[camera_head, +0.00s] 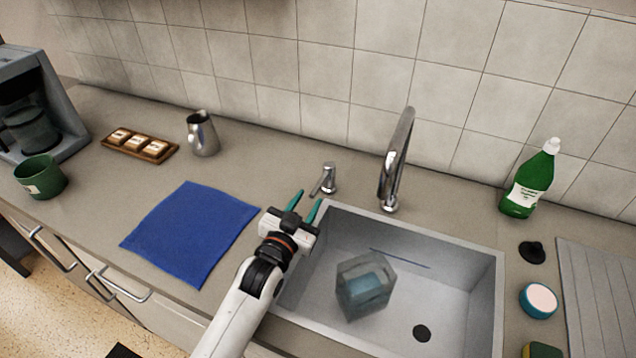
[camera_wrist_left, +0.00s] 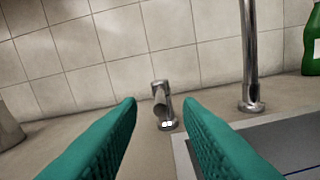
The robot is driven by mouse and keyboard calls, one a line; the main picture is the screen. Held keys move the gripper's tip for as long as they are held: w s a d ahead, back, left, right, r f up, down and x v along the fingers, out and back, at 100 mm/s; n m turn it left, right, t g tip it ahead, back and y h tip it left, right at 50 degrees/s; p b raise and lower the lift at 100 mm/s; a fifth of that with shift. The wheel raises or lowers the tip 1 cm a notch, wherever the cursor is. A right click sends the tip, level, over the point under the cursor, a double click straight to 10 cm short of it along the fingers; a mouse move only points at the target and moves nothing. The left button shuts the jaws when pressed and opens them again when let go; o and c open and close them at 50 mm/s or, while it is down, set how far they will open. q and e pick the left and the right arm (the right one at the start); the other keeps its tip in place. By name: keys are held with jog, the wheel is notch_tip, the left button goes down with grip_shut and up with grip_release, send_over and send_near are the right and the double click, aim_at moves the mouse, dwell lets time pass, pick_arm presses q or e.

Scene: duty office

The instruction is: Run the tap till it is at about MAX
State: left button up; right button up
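A clear container (camera_head: 350,300) stands in the sink (camera_head: 440,262), with something bluish inside, likely water; no MAX mark is readable. The tall chrome tap spout (camera_head: 396,160) rises behind the sink, and its base shows in the left wrist view (camera_wrist_left: 249,70). I see no stream of water. The small chrome tap lever (camera_head: 328,180) stands left of the spout; in the left wrist view the lever (camera_wrist_left: 162,103) appears between the fingers, beyond their tips. My left gripper (camera_head: 307,204) is open and empty, just in front of the lever. My right gripper is out of view.
A blue cloth (camera_head: 190,232) lies left of my arm. A metal jug (camera_head: 203,135), wooden tray (camera_head: 140,146) and green mug (camera_head: 40,177) stand further left. A green bottle (camera_head: 528,184), black plug (camera_head: 532,252) and round blue-and-white item (camera_head: 538,300) are right of the sink.

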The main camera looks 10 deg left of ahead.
aim_at(317, 185)
pick_arm(q)
jog(key=w, duration=0.2)
jog(key=w+d, duration=0.1)
jog(key=w, duration=0.2)
jog(key=shift+w+f, duration=0.1)
jog(key=shift+w+d, duration=0.1)
jog(key=shift+w, duration=0.6)
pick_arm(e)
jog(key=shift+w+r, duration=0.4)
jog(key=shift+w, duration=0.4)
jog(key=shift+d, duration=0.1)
pick_arm(q)
grip_shut()
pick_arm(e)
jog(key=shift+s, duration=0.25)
